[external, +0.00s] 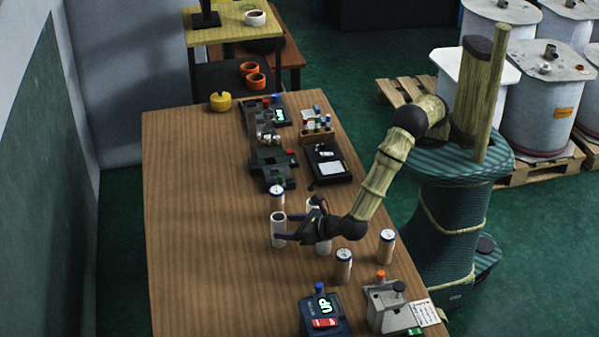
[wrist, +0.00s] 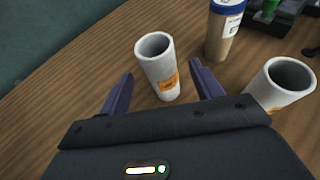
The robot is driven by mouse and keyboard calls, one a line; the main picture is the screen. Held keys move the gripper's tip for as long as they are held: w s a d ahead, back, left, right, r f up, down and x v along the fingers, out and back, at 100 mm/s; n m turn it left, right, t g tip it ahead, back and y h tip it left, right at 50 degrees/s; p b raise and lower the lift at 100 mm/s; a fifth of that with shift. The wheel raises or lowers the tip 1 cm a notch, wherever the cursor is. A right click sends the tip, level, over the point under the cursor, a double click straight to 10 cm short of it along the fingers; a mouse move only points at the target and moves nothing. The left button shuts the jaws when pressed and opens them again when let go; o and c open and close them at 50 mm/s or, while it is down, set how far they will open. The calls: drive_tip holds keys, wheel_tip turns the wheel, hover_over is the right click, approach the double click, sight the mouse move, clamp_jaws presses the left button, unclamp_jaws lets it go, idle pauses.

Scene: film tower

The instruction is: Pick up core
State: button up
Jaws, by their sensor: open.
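A hollow white core (external: 278,231) with an open top stands upright on the wooden table. In the wrist view this core (wrist: 160,68) shows an orange label and stands between my fingertips. My gripper (external: 284,229) is open, with its two dark blue fingers on either side of the core. In the wrist view my gripper (wrist: 161,72) shows a gap beside each finger, so the fingers look apart from the core. A second hollow white core (wrist: 284,84) stands close on the right; in the external view it (external: 312,205) is partly hidden by my gripper.
A capped roll (wrist: 222,30) stands just behind the core. Two more capped rolls (external: 343,263) (external: 387,243) stand nearer the front. Dark devices (external: 272,157) line the far part, and an UP control box (external: 322,312) sits in front. The table's left side (external: 200,220) is clear.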

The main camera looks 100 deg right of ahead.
sight(273, 226)
drive_tip(key=x, duration=0.6)
idle(0.3)
drive_tip(key=c, duration=1.1)
